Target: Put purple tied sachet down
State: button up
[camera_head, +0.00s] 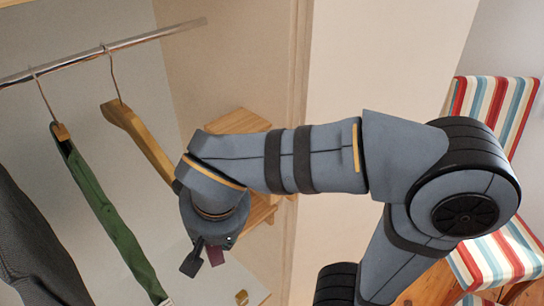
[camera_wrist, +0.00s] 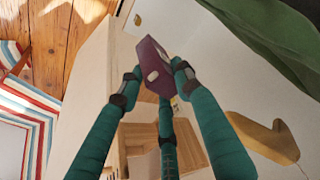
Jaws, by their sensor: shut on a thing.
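The purple tied sachet (camera_wrist: 153,62) is held between the teal fingers of my gripper (camera_wrist: 156,76) in the wrist view. A pale round spot and a light patch show on its face. In the head view my gripper (camera_head: 205,258) hangs below the wrist inside the wardrobe, to the right of the green garment. Only a small dark purple part of the sachet (camera_head: 216,256) shows there. My gripper is shut on the sachet and holds it in the air. Much of the fingers is hidden in the head view.
A metal rail (camera_head: 120,43) carries a green garment (camera_head: 110,215), a grey garment (camera_head: 35,250) and a bare wooden hanger (camera_head: 140,135). Wooden steps or shelves (camera_head: 262,210) stand behind my wrist. A small gold object (camera_head: 241,297) lies below. A striped chair (camera_head: 500,255) stands at right.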

jog(key=w+d+r+m+g+h+p, duration=0.1)
jog(key=w+d+r+m+h+p, duration=0.4)
jog(key=w+d+r+m+p, duration=0.65)
jog(key=w+f+m+b, duration=0.1)
jog(key=f, duration=0.1)
jog(key=w+f+b, duration=0.1)
jog(key=f, duration=0.1)
jog(key=w+f+m+b, duration=0.1)
jog(key=w+f, duration=0.1)
jog(key=shift+f+m+b, duration=0.15)
jog(key=shift+m+b, duration=0.15)
jog(key=shift+m, duration=0.05)
jog(key=shift+f, duration=0.2)
jog(key=o, duration=0.9)
jog(key=shift+a+r, duration=0.1)
jog(key=shift+r, duration=0.4)
jog(key=p+v, duration=0.1)
jog(key=v, duration=1)
jog(key=shift+s+r, duration=0.2)
jog(key=shift+s, duration=0.05)
